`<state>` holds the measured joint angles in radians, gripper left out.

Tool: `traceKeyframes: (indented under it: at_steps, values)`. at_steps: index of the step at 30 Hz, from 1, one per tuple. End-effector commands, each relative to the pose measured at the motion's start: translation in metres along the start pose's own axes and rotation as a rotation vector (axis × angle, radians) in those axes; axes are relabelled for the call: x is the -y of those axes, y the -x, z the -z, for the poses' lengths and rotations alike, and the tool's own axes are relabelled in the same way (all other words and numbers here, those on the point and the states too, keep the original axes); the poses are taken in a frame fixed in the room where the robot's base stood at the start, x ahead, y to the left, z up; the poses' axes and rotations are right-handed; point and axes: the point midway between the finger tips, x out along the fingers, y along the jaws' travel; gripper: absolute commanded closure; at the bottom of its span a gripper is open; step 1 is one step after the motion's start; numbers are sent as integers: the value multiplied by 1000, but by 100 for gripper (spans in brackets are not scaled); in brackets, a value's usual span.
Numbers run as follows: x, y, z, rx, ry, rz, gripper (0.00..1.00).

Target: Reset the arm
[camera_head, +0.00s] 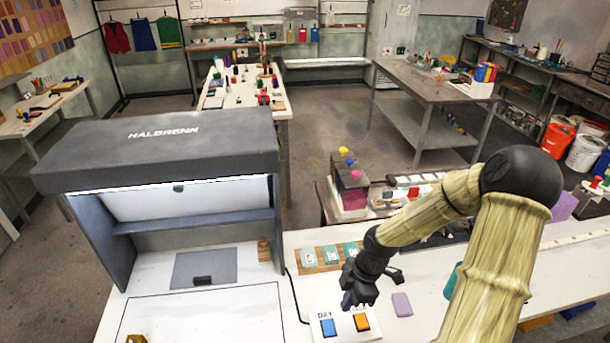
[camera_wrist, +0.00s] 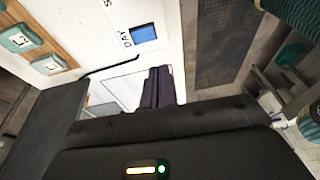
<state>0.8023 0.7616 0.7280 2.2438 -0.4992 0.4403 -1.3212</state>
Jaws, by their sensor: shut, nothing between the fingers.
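My arm reaches in from the right in the head view. My gripper (camera_head: 348,300) points down just above the back edge of the white box with a blue button (camera_head: 328,327) and an orange button (camera_head: 361,322). The blue button is labelled DAY; the other label is partly hidden by my gripper. I cannot tell whether the fingers touch the box. In the wrist view, the dark fingers of my gripper (camera_wrist: 158,88) are together and empty, and the blue button (camera_wrist: 144,34) shows above them.
A grey HALBRENN light booth (camera_head: 160,150) stands at the left of the white table. Small teal-framed tiles (camera_head: 331,254) lie on a wooden strip behind my gripper. A lilac block (camera_head: 402,304) lies right of it. A dark cable runs along the table left of the button box.

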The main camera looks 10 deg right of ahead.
Motion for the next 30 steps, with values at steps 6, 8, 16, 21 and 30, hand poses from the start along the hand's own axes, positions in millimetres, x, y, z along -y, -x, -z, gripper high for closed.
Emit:
traceKeyframes:
  at_steps: [6, 8, 16, 21, 30]
  values:
    - [7, 0, 0, 51, -106, 6, 100]
    - [12, 1, 2, 85, -183, 5, 100]
    - [35, 20, 15, 221, -678, -119, 100]
    - [49, 38, 28, 210, -1008, -259, 100]
    - [71, 61, 51, 33, -1484, -433, 100]
